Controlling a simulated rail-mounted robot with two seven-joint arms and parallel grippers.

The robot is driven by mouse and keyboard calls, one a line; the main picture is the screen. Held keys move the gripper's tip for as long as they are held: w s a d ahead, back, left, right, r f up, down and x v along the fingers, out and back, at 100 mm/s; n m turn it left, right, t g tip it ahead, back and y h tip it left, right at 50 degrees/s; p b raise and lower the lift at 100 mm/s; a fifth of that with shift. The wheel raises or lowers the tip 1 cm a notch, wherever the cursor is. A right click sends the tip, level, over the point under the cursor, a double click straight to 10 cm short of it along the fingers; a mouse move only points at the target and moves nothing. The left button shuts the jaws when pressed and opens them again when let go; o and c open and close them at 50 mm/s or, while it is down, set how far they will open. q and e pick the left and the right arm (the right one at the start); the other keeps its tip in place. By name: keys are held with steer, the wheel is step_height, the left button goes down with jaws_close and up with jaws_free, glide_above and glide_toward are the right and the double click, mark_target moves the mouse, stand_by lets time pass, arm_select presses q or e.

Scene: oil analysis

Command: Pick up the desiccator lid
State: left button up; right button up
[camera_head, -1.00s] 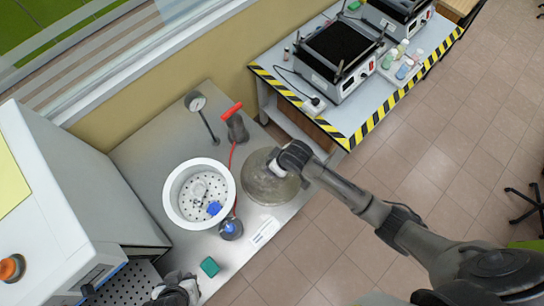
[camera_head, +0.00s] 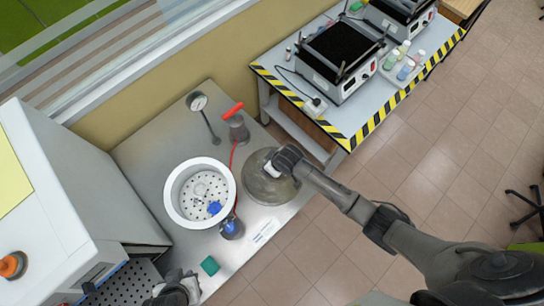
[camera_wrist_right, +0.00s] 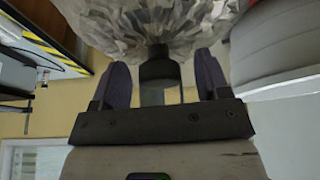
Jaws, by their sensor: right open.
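The desiccator lid (camera_head: 262,190) is a grey, see-through round dome lying on the grey bench, right of the white desiccator bowl (camera_head: 172,207). The bowl is uncovered and shows a perforated plate with a blue item in it. My right gripper (camera_head: 272,168) is at the lid's top and hides its middle. In the right wrist view the lid (camera_wrist_right: 150,25) looks like crinkled glass, with a dark knob (camera_wrist_right: 158,68) between the open fingers of my right gripper (camera_wrist_right: 160,85). A gap shows on both sides of the knob. My left gripper (camera_head: 180,290) is at the bottom edge, its fingers unclear.
A blue-topped flask (camera_head: 232,229) and red tubing stand between bowl and lid. A red-handled valve (camera_head: 237,125) and gauge (camera_head: 198,102) are behind. A green block (camera_head: 210,266) lies in front. A striped-edge table (camera_head: 385,115) with hotplates is at the back right.

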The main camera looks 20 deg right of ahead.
steer(key=shift+c, duration=0.3)
jaws_close()
steer(key=shift+r, duration=0.1)
stand_by(0.4)
